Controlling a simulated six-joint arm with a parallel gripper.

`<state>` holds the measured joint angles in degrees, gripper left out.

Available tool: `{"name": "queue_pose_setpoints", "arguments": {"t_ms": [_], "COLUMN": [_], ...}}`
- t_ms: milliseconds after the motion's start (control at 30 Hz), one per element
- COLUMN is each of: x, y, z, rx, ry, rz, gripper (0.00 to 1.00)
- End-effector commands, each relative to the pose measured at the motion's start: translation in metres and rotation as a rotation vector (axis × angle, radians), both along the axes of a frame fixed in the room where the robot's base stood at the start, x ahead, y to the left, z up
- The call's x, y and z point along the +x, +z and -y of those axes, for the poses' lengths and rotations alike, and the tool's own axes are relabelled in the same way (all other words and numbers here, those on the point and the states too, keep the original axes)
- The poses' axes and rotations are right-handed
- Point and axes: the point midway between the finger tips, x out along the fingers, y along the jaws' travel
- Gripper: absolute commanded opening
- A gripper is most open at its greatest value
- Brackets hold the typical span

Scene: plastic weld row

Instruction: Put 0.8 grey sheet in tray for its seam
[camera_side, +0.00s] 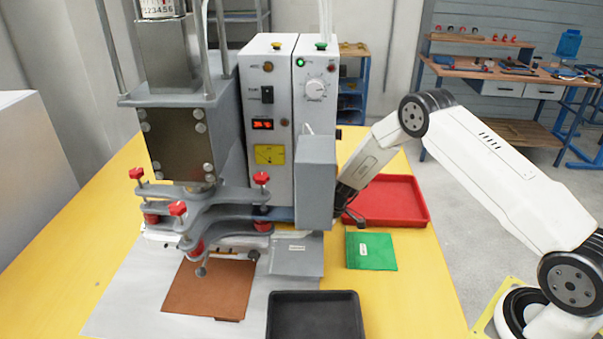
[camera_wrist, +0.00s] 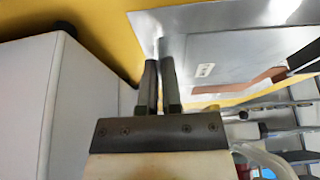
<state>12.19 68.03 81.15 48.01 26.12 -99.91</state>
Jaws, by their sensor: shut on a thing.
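A grey sheet (camera_side: 297,263) with a small white label lies level beside the welding machine in the side view. Its label is too small to read. It also shows in the wrist view (camera_wrist: 222,52). My gripper (camera_wrist: 158,62) is shut on the edge of this grey sheet. In the side view my fingertips are hidden behind the machine's grey box. A black tray (camera_side: 274,332) stands at the front, just before the sheet, and looks empty. A red tray (camera_side: 424,212) stands behind and to the right, also empty as far as I see.
The welding machine (camera_side: 268,190) with red-knobbed clamps (camera_side: 220,200) stands close on the left of my gripper. A brown sheet (camera_side: 208,290) lies under its clamps on a silver mat (camera_side: 115,310). A green labelled sheet (camera_side: 371,251) lies right. The yellow table (camera_side: 420,290) is clear at front right.

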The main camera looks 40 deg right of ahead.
Motion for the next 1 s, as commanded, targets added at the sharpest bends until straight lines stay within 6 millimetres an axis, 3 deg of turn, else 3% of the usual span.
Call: {"name": "queue_pose_setpoints", "arguments": {"t_ms": [200,533,967,1000], "x": [0.011,0.009,0.01,0.01], "y": [-0.001,-0.034,-0.037,-0.037], "z": [-0.012,-0.01,-0.01,-0.01], "rx": [-0.001,-0.001,-0.002,-0.002], "ry": [0.002,0.0,-0.001,0.0], "rz": [0.001,0.0,0.001,0.001], "gripper": [0.0,0.0,0.0,0.09]}}
